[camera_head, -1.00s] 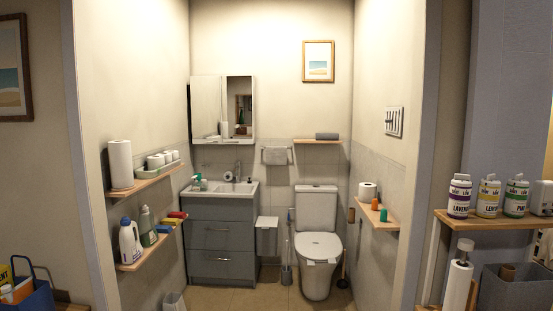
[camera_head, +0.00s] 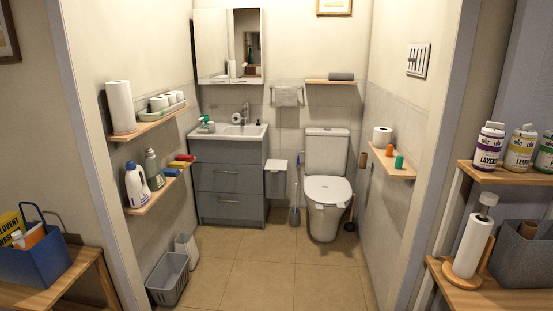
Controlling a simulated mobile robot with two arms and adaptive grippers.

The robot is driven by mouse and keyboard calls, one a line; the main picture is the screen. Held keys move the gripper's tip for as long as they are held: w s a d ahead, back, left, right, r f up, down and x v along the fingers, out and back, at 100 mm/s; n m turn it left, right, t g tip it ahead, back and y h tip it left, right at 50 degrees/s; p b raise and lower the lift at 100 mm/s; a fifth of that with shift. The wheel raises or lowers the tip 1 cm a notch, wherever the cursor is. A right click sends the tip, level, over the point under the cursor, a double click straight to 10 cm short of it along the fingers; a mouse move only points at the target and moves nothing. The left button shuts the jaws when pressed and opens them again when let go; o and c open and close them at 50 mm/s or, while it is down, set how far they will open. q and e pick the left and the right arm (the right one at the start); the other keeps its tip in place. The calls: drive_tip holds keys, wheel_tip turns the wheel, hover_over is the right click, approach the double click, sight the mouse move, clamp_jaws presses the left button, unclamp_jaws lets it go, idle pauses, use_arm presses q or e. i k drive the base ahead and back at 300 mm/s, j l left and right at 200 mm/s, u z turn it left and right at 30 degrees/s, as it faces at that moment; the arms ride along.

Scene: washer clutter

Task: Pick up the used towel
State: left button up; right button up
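A grey towel (camera_head: 287,97) hangs on a small wall rail at the back, between the sink and the toilet. A darker grey rolled towel (camera_head: 341,76) lies on a wooden shelf (camera_head: 318,82) above the toilet. I cannot tell from their looks which one is used. A small white cloth or paper piece lies at the front of the toilet seat (camera_head: 328,189). Neither of my grippers is in view.
The tiled floor (camera_head: 262,262) ahead is clear. Grey bins (camera_head: 168,277) stand at the left wall. The sink cabinet (camera_head: 228,180) and toilet (camera_head: 327,155) stand at the back. Side tables flank me.

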sight(286, 96)
drive_tip(key=i, duration=2.45)
